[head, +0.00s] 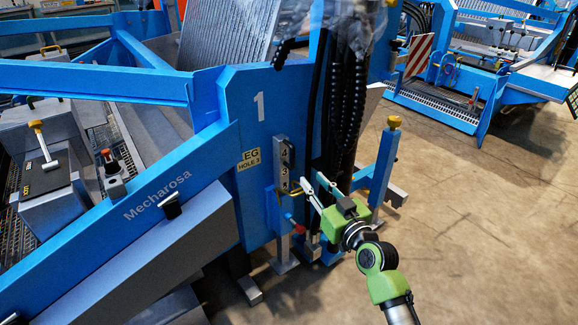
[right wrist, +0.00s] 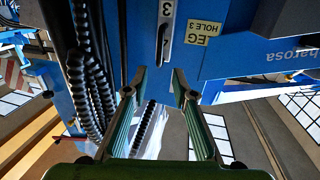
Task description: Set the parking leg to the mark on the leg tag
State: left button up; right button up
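The leg tag (head: 249,159) is a yellow plate on the blue frame, reading "LEG HOLE 3"; it also shows in the right wrist view (right wrist: 203,30). Beside it the grey parking leg (head: 282,178) stands upright, with number marks on its face. A "3" on the grey strip (right wrist: 166,22) shows in the right wrist view. A yellow piece (head: 296,192) and a red-ended part (head: 291,219) sit at the leg. My right gripper (head: 312,180) is just right of the leg, apart from the tag. Its fingers (right wrist: 159,72) are spread with nothing seen between them. My left gripper is out of view.
Black ribbed hoses (head: 353,105) hang close behind my right gripper. A blue post (head: 384,165) with a yellow knob stands to its right. Another blue machine (head: 450,90) is at the back right. The concrete floor (head: 480,220) at the right is clear.

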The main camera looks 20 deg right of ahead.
aim_at(294, 159)
jog(key=w, duration=0.4)
jog(key=w+a+b, duration=0.1)
jog(key=w, duration=0.3)
jog(key=w+b, duration=0.1)
jog(key=w, duration=0.3)
jog(key=shift+a+f, duration=0.1)
jog(key=shift+a, duration=0.3)
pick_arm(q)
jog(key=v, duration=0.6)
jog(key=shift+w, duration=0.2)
pick_arm(e)
jog(key=shift+w+a, duration=0.15)
jog(key=shift+w, duration=0.55)
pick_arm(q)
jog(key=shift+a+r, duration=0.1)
pick_arm(e)
jog(key=shift+c, duration=0.4)
grip_shut()
